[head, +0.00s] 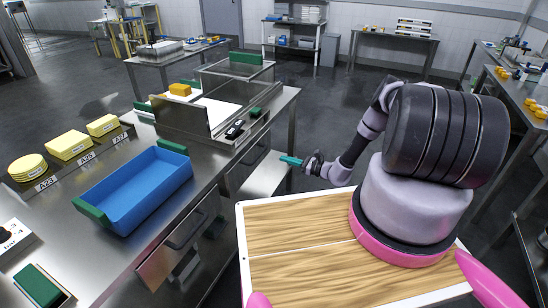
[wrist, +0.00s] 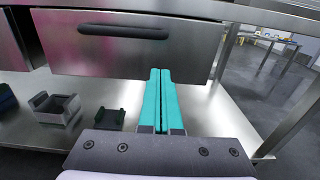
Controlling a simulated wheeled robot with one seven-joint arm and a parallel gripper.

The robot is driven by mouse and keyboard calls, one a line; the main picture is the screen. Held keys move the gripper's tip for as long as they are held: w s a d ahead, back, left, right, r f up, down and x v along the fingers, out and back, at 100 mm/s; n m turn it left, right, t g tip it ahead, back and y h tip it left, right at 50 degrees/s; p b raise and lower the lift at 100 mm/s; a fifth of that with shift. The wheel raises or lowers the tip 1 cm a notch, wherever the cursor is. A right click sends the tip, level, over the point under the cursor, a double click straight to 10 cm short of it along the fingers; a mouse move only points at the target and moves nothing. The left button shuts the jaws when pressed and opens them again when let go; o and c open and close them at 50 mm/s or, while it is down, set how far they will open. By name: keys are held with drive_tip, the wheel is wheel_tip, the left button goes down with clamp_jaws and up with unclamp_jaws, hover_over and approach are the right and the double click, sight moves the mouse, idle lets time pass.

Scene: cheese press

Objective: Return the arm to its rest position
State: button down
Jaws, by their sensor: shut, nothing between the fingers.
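My gripper (head: 291,160) shows in the head view with its teal fingers pointing left, beside the right end of the steel workbench (head: 205,165). In the wrist view my gripper (wrist: 160,72) has its two teal fingers together, with nothing between them. The fingers lie in front of a steel drawer front (wrist: 85,55) with a dark bar handle (wrist: 122,32). I cannot tell whether the fingertips touch the drawer front. My arm stretches out to the left from my body, ahead of the wooden board on my base.
A blue tray (head: 140,195) with green ends stands on the bench, near yellow cheese pieces (head: 68,145). A lower steel shelf (wrist: 30,120) holds a grey open box (wrist: 55,108) and a dark green piece (wrist: 108,118). The floor (head: 310,110) beyond my arm is clear.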

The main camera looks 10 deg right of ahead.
drive_tip(key=s+r+n+g+h, duration=0.4)
drive_tip(key=r+n, duration=0.4)
drive_tip(key=r, duration=1.3)
drive_tip(key=s+r+n+g+h, duration=0.1)
drive_tip(key=s+r+n+g, duration=0.4)
drive_tip(key=r, duration=1.6)
drive_tip(key=s+d+r+n+t+h, duration=0.1)
drive_tip(key=s+r+n+t+h, duration=0.1)
drive_tip(key=s+r, duration=0.8)
drive_tip(key=s+d+r+n+t+h, duration=0.1)
drive_tip(key=s+r+n+t+h, duration=0.2)
drive_tip(key=s+r, duration=0.7)
drive_tip(key=s+n+h, duration=0.2)
drive_tip(key=s+n, duration=0.1)
drive_tip(key=s, duration=0.2)
drive_tip(key=shift+s+d+r+t+h, duration=0.25)
drive_tip(key=shift+s+d+t+h, duration=0.05)
drive_tip(key=shift+s+d, duration=0.1)
drive_tip(key=shift+a, duration=0.1)
